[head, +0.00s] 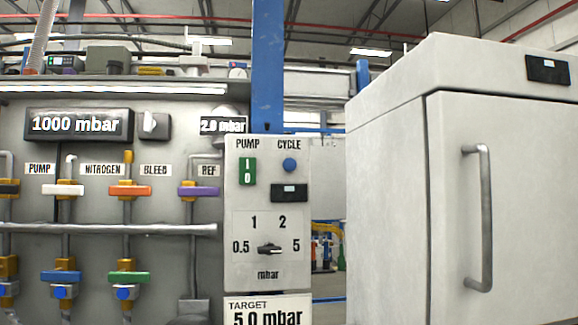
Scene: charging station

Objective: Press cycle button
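The cycle button is a round blue button (290,165) under the "CYCLE" label on a pale control box (240,215) in the middle of the head view. Left of it is a green pump switch (247,171) marked I and 0. A small dark display (289,193) sits just below the button, and its reading is too dim to make out. Lower on the box is a black rotary knob (269,249) with marks 0.5, 1, 2 and 5 mbar. A sign (268,311) below reads "TARGET 5.0 mbar". My gripper is not in view.
A panel at left has a display (79,125) reading 1000 mbar, pipes and coloured valve handles, such as an orange one (130,190). A large pale cabinet (390,190) with a vertical handle (480,218) fills the right. Nothing visibly blocks the control box front.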

